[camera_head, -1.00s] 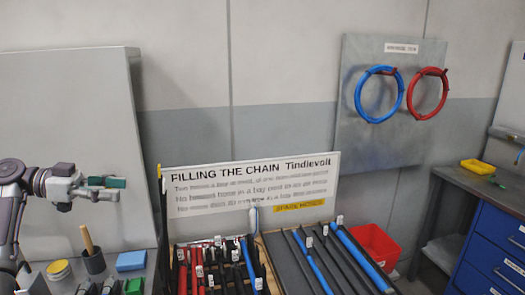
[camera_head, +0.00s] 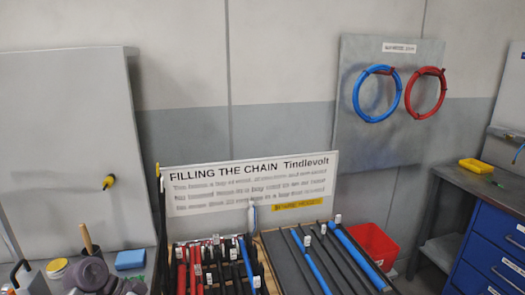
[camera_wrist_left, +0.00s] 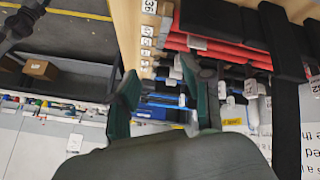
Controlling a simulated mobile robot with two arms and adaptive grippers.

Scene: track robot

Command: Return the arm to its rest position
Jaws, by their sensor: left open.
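My left arm (camera_head: 98,277) shows in the head view only as rounded grey-purple links at the bottom left, low over the bench items. Its gripper is out of that view. In the left wrist view my left gripper (camera_wrist_left: 163,100) has two green-tipped fingers standing well apart, with nothing held between them. Beyond the fingers are racks of red, black and blue lengths with white tags; I cannot tell how far away they are. My right gripper is in neither view.
A wooden-handled tool (camera_head: 86,238), a yellow-lidded jar (camera_head: 57,268) and a blue block (camera_head: 130,259) are close to the arm. A sign (camera_head: 250,184) stands behind the rack of red and black lengths. A yellow-black knob (camera_head: 108,182) is on the grey panel (camera_head: 70,150).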

